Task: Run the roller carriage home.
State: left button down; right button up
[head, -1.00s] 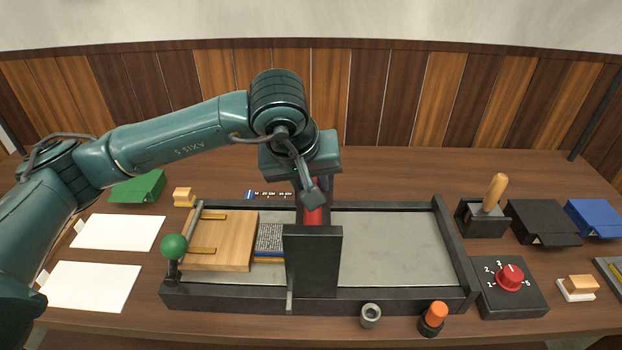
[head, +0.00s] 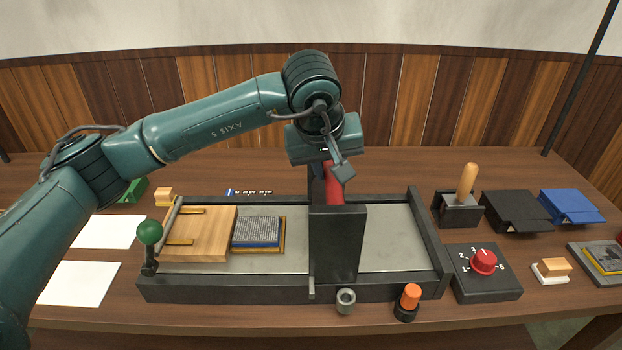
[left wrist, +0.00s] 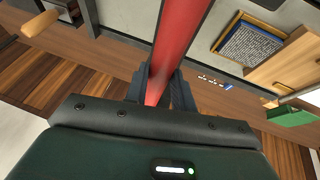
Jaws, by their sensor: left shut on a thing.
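The roller carriage (head: 338,250), with black side plates and a red handle bar or roller (head: 334,188) across it, straddles the grey press bed (head: 395,238), right of its middle. My left gripper (left wrist: 158,92) is shut on the red bar, with a finger on each side of it in the left wrist view. In the head view the hand comes down over the bar's far end, and its fingertips are mostly hidden. The type block (head: 257,231) in its blue and yellow frame lies uncovered on the bed, left of the carriage. My right gripper is not in view.
A wooden board (head: 200,246) and a green-knobbed lever (head: 149,232) are at the bed's left end. The bed is clear between the carriage and its right end wall (head: 428,235). A grey ring (head: 345,300) and an orange-capped piece (head: 410,297) stand at the front.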

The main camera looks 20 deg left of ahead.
pick_arm(q)
jog(key=w+d+b, duration=0.1)
jog(key=w+d, duration=0.1)
jog(key=d, duration=0.6)
jog(key=shift+w+d, duration=0.25)
jog(key=shift+d, duration=0.15)
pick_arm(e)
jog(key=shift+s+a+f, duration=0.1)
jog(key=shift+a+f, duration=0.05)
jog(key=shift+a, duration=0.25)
pick_arm(q)
jog(key=shift+r, duration=0.15)
jog(key=c, duration=1.6)
grip_release()
jog(key=o, duration=0.4)
jog(key=shift+d, duration=0.15)
jog(key=shift+o, duration=0.2)
